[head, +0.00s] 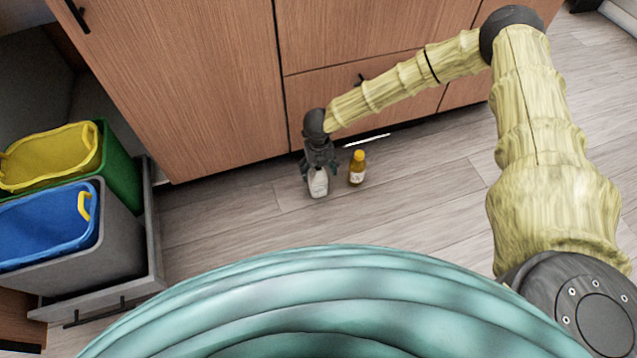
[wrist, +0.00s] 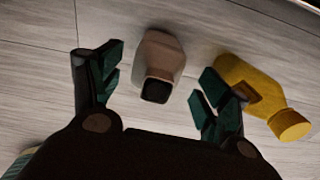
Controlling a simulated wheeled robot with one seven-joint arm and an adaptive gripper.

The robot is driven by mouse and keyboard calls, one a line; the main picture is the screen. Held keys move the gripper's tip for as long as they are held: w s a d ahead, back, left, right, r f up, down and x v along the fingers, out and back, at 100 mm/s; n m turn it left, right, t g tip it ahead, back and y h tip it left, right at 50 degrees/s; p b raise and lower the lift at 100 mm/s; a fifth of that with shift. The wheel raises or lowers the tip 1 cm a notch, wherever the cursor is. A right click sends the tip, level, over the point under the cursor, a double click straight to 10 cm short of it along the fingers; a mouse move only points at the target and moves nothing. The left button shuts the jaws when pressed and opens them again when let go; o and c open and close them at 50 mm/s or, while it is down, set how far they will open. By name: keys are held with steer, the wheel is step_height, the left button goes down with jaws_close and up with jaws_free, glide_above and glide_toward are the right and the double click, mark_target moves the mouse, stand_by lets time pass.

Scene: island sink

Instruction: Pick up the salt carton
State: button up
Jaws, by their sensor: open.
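The salt carton seems to be the small white container (head: 318,183) standing on the wooden floor in the head view; its label is too small to read. In the wrist view it shows as a pale container with a dark top (wrist: 160,68), between the two fingers and a little beyond their tips. My gripper (head: 319,172) is right above and around its upper part in the head view. In the wrist view my gripper (wrist: 157,88) is open, with a gap on both sides of the container. Whether a finger touches it I cannot tell.
A yellow bottle (head: 357,168) stands close on the right; it lies beside the right finger in the wrist view (wrist: 245,80). Wooden cabinet fronts (head: 200,70) rise just behind. Floor to the right is clear.

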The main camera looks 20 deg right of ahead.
steer(key=shift+a+f+b, duration=0.1)
steer(key=shift+f+b, duration=1.4)
steer(key=shift+f, duration=0.9)
steer(key=c, duration=1.3)
steer(key=shift+r, duration=0.2)
steer(key=shift+c, duration=0.2)
